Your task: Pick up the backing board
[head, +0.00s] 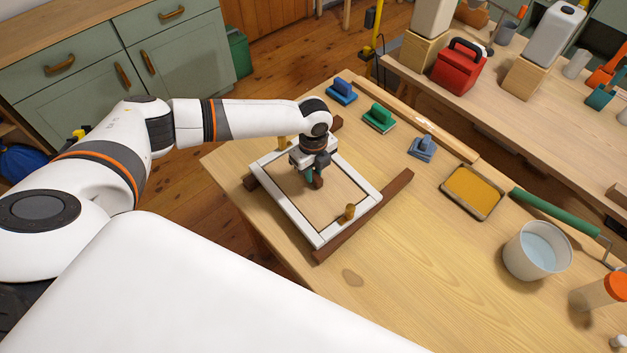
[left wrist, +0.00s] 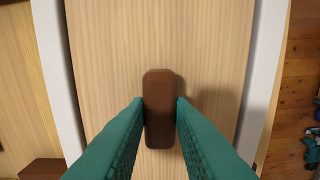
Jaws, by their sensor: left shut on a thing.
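The backing board (head: 338,205) is a thin pale wooden panel lying within a white frame (head: 372,190) on the table. It also fills most of the left wrist view (left wrist: 105,60). A brown handle (left wrist: 159,85) stands up from the board. My left gripper (head: 316,176) is above the board with its teal fingers (left wrist: 159,112) closed on both sides of this handle. In the wrist view the white frame edges run along both sides of the board. I cannot tell whether the board is lifted at all. My right gripper is not in view.
Dark wooden bars (head: 365,220) lie under the frame. A brass knob (head: 349,212) stands at its near edge, another at its far edge. Blue (head: 341,91) and green (head: 379,118) handled blocks, a yellow tray (head: 472,191) and a white bucket (head: 537,251) stand farther right. The front table area is clear.

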